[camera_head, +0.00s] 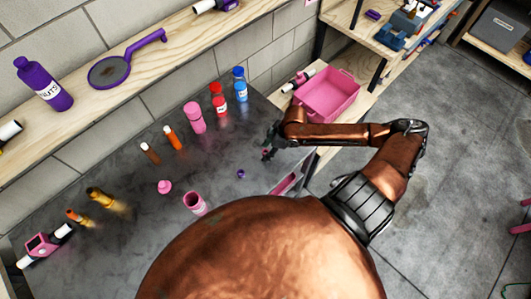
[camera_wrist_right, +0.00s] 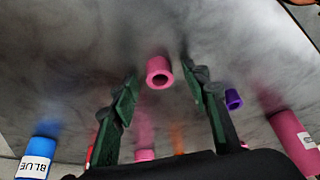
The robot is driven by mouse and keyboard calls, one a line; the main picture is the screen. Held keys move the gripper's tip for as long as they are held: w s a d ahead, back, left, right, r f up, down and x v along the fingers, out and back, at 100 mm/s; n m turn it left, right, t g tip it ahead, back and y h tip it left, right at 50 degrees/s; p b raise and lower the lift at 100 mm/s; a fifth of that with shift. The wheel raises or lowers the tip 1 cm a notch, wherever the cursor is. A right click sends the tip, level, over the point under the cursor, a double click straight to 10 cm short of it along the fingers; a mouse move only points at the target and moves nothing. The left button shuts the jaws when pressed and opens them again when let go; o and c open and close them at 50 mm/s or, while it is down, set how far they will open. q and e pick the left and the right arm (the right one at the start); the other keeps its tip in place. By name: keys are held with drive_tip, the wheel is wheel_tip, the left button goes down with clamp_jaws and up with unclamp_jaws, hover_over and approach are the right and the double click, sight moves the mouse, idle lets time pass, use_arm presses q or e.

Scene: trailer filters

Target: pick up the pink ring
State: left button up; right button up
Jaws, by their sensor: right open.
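The pink ring (camera_wrist_right: 159,72) is a small, short hollow cylinder on the grey tabletop. In the right wrist view it shows between the fingertips of my right gripper (camera_wrist_right: 160,82), with a visible gap on each side. My right gripper is open and empty. In the head view the right gripper (camera_head: 270,141) hangs over the right part of the table, and only a small pinkish bit shows by its fingertips, so the ring is mostly hidden there. My left gripper is not in view.
A purple ring (camera_head: 240,174) lies close by, also in the wrist view (camera_wrist_right: 233,98). A blue bottle (camera_head: 240,85), red bottle (camera_head: 218,101) and pink bottle (camera_head: 194,118) stand behind. An open pink container (camera_head: 195,203) is nearer. A pink crate (camera_head: 327,95) sits right.

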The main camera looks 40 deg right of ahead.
drive_tip(key=c, duration=0.8)
drive_tip(key=shift+r, duration=0.15)
drive_tip(key=shift+c, duration=0.2)
